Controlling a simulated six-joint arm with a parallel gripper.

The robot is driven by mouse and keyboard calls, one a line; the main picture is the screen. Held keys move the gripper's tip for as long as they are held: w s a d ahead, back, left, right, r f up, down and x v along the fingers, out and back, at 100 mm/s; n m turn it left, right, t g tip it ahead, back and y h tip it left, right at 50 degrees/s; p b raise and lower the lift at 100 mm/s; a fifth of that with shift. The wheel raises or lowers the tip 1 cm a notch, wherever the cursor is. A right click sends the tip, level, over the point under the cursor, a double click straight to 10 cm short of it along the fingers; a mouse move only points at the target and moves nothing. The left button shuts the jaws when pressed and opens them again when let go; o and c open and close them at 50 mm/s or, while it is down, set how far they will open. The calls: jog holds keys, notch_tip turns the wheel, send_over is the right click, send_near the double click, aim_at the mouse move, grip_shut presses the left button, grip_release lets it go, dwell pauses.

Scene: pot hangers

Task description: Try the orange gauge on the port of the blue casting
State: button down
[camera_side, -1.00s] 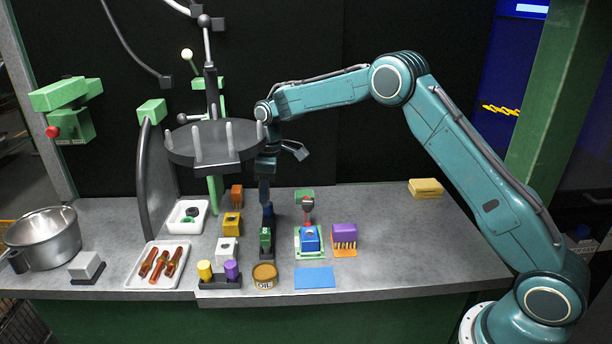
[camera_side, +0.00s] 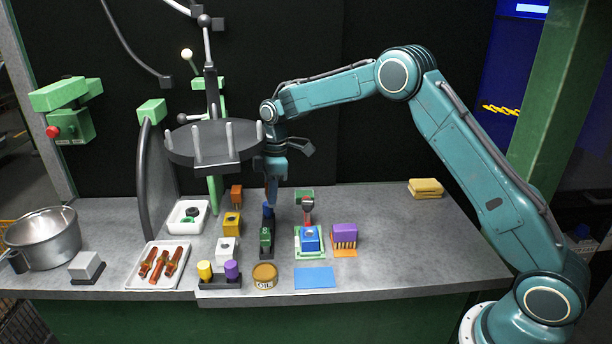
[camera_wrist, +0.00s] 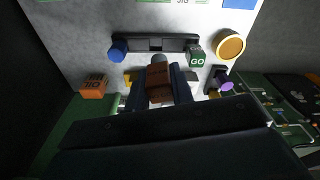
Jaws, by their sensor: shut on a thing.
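My gripper (camera_side: 275,200) is over the gauge rack, pointing down. In the wrist view its jaws are shut on a brown-orange block with a grey tip, the orange gauge (camera_wrist: 159,82). I cannot make it out in the side view. The dark gauge rack (camera_wrist: 155,43) has a blue gauge (camera_wrist: 118,50) at one end and a green gauge marked GO (camera_wrist: 196,57) at the other. Its middle is empty. The blue casting (camera_side: 311,240) sits right of the rack on a green-and-white base. Its port appears to be the round mark on top.
A red-and-grey tool (camera_side: 308,207) stands behind the casting. A purple block (camera_side: 344,231) is to its right and a blue mat (camera_side: 315,278) in front. An oil tin (camera_side: 264,275) is in front of the rack. A dark pronged disc (camera_side: 215,148) hangs left of my gripper.

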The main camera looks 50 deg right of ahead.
jog(key=s+d+r+n+g, duration=0.1)
jog(key=s+d+n, duration=0.2)
jog(key=s+n, duration=0.6)
jog(key=shift+s+d+n+g, duration=0.25)
jog(key=shift+s+n+g, duration=0.1)
jog(key=shift+n, duration=2.75)
jog(key=shift+r, duration=0.1)
jog(key=shift+f, duration=2.9)
jog(key=shift+f, duration=0.85)
jog(key=shift+r, duration=0.2)
notch_tip(320, 180, up, 7)
jog(key=shift+f, duration=0.15)
